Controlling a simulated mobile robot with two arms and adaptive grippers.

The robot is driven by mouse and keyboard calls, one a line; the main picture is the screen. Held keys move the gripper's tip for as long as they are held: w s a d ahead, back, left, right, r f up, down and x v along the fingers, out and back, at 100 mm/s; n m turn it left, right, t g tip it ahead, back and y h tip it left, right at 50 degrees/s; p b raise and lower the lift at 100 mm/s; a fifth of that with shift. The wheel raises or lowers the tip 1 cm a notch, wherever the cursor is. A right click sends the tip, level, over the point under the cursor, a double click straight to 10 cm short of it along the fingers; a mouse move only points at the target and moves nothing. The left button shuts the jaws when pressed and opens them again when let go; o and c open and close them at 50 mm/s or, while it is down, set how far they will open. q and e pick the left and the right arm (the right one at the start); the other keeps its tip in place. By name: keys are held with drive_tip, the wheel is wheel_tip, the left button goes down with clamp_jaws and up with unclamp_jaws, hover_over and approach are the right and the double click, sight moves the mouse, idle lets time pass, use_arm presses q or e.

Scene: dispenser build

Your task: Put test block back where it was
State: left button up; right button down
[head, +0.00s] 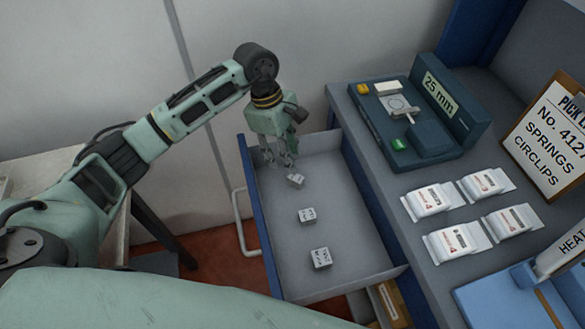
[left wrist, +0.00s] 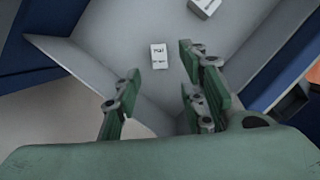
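Three small pale blocks with dark markings lie in the open grey drawer: one at the back (head: 296,180), one in the middle (head: 307,215) and one at the front (head: 321,258). The markings are too small to tell which is the test block. My left gripper (head: 279,160) hangs over the back of the drawer, just above and left of the back block. In the left wrist view its fingers (left wrist: 158,88) are apart with nothing between them. A marked block (left wrist: 159,56) lies beyond the fingertips, and part of another block (left wrist: 203,7) shows at the top edge. My right gripper is not in view.
The open drawer (head: 352,235) has raised walls around my left gripper. On the bench to its right stand a dark "25 mm" fixture (head: 435,143), several white packets (head: 433,200) and a pick list clipboard (head: 558,135).

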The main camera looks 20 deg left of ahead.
use_arm(q)
drive_tip(key=shift+v, duration=2.2)
